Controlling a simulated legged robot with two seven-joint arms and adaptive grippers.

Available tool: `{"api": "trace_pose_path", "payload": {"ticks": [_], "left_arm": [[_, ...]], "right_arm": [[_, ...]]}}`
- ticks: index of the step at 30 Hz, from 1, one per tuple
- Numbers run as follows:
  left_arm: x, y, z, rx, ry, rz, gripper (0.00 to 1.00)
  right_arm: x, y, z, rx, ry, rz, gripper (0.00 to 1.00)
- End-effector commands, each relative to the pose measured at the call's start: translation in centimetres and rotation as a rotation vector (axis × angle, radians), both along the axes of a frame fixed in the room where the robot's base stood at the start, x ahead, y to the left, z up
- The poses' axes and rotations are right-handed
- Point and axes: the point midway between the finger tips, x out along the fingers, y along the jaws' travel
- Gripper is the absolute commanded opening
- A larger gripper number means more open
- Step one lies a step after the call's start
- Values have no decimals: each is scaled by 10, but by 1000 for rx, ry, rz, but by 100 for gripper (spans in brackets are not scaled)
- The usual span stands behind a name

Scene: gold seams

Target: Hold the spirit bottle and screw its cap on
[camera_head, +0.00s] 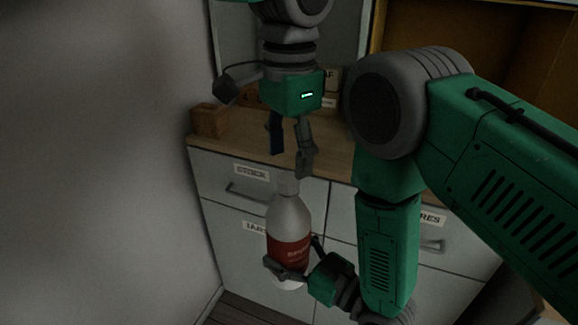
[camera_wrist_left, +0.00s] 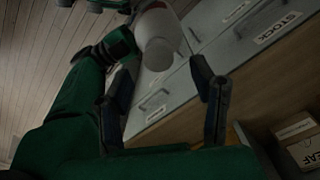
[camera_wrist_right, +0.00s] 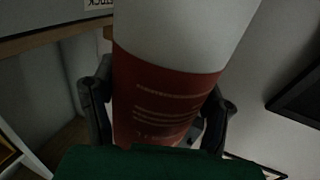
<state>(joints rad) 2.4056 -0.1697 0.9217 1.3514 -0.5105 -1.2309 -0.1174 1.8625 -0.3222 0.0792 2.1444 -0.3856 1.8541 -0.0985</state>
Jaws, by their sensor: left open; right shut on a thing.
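The spirit bottle (camera_head: 290,222), pale with a red label, stands upright in my right gripper (camera_head: 288,270), whose fingers are shut around its lower part. The bottle fills the right wrist view (camera_wrist_right: 165,95), with a finger on each side. A pale grey cap-like piece (camera_head: 288,186) tops the neck; I cannot tell whether it is seated or threaded. My left gripper (camera_head: 290,163) points down just above the bottle top, open, its fingers apart and nothing visibly held. In the left wrist view the bottle top (camera_wrist_left: 158,54) shows beyond the spread fingers.
Behind is a cabinet of grey drawers (camera_head: 240,182) with labels and handles, under a wooden counter (camera_head: 345,166). A small wooden box (camera_head: 210,120) stands on the counter's left end. A bare wall (camera_head: 90,180) is at left. My right arm covers much of the right side.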

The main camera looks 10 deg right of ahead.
Motion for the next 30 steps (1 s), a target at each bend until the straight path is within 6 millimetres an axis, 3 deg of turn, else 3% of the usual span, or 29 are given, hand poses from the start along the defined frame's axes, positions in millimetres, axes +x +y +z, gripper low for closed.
{"api": "trace_pose_path", "payload": {"ticks": [8, 21, 30], "left_arm": [[0, 0, 0, 1, 0, 10, 48], [0, 0, 33, 3, -1, 557, 48], [0, 0, 34, 2, 1, 591, 48]], "right_arm": [[1, 0, 1, 2, -4, 0, 0], [1, 0, 1, 2, -4, 0, 0], [1, 0, 1, 2, -4, 0, 0]]}}
